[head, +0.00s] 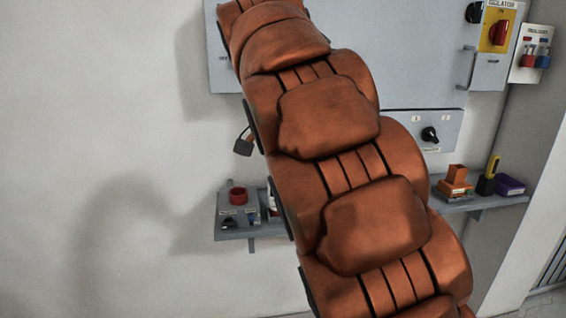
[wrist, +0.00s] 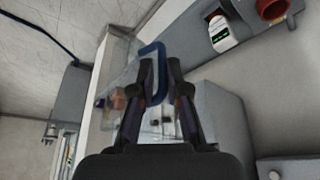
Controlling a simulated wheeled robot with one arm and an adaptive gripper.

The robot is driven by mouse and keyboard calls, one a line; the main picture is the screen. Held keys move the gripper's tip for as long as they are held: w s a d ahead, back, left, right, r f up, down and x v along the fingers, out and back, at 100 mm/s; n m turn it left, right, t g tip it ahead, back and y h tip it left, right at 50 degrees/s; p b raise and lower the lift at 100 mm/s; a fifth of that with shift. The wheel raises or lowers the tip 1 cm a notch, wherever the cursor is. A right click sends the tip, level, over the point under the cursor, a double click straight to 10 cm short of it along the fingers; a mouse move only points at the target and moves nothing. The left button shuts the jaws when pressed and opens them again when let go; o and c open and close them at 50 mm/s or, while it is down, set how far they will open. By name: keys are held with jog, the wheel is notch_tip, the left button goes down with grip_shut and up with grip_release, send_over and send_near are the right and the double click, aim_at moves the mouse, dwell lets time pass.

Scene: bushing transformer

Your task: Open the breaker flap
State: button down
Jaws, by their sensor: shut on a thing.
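In the wrist view my gripper (wrist: 160,66) is shut on a blue handle (wrist: 162,58). The handle is a bent loop that passes between the two fingers. Beside it, to the left, is a clear see-through flap (wrist: 120,58), with an orange-brown part (wrist: 117,98) showing near its lower edge. The flap's angle is hard to judge. In the head view my orange arm covers the middle of the picture, and neither my gripper nor the flap can be seen.
In the head view a grey wall panel (head: 410,60) is partly hidden by my arm. A padlock (head: 243,143) hangs left of it. A yellow isolator switch (head: 497,27) is at the right. Shelves hold a red-ringed device (head: 238,196) and a purple box (head: 509,186). The left wall is clear.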

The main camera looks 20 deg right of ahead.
jog(key=shift+w+d+r, duration=0.2)
jog(key=shift+d+r, duration=0.1)
jog(key=shift+r, duration=0.15)
jog(key=c, duration=1.4)
grip_release()
jog(key=shift+d, duration=0.1)
jog(key=shift+o, duration=0.8)
jog(key=shift+d, duration=0.4)
jog(key=shift+a+f, duration=0.1)
jog(key=shift+a, duration=0.3)
jog(key=shift+s+a+r, duration=0.1)
jog(key=shift+a+r, duration=0.2)
jog(key=shift+r, duration=0.35)
jog(key=s+a, duration=0.6)
jog(key=a, duration=0.4)
jog(key=shift+a+f, duration=0.3)
